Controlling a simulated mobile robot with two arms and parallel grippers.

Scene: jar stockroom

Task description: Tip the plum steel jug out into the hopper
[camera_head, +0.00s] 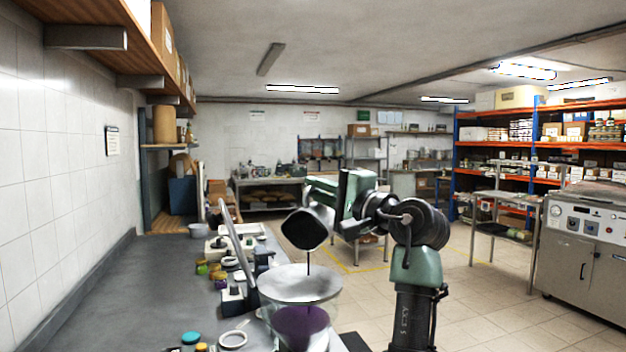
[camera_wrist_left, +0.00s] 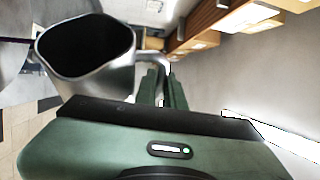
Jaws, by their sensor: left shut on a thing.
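The steel jug (camera_head: 305,229) is tipped above the hopper (camera_head: 298,284), its dark mouth facing down and toward the camera. A thin dark stream (camera_head: 309,262) runs from its lip into the hopper, and purple stuff (camera_head: 300,324) shows below the wide rim. My left gripper (camera_head: 328,205) is shut on the jug's handle and holds the jug clear of the rim. In the left wrist view the jug (camera_wrist_left: 88,55) lies tilted with a dark inside, its handle between the fingers (camera_wrist_left: 163,78); the dark stream shows at the far left. My right gripper is not in view.
A grey bench (camera_head: 130,290) runs along the left wall. Small coloured jars (camera_head: 208,268), a white ring-shaped thing (camera_head: 233,339) and a slanted grey bar (camera_head: 237,243) are beside the hopper. A wooden shelf (camera_head: 105,35) overhangs the bench. Open tiled floor lies to the right.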

